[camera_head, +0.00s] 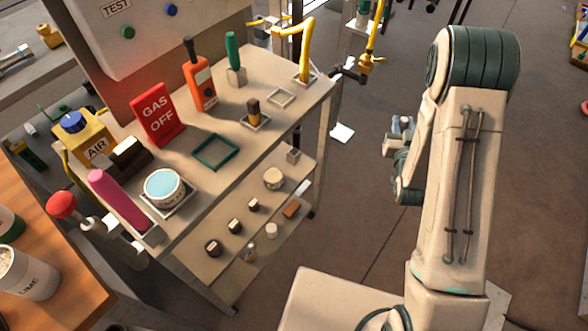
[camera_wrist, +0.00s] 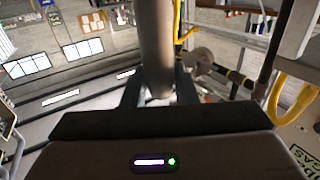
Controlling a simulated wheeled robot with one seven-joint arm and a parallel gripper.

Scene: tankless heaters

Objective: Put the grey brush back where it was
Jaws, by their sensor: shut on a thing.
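My gripper (camera_wrist: 158,95) is shut on a thick grey-brown cylinder, which I take to be the grey brush (camera_wrist: 157,45). In the wrist view the cylinder stands up between the two fingers, and its far end runs out of the top of the picture. I cannot see bristles. In the head view my arm is to the right of the bench, over the floor, and its bent links mostly hide the gripper and the brush. On the bench top (camera_head: 237,128) are an empty pale square holder (camera_head: 281,97) and an empty green square frame (camera_head: 214,152).
Several small parts lie on the lower shelf.

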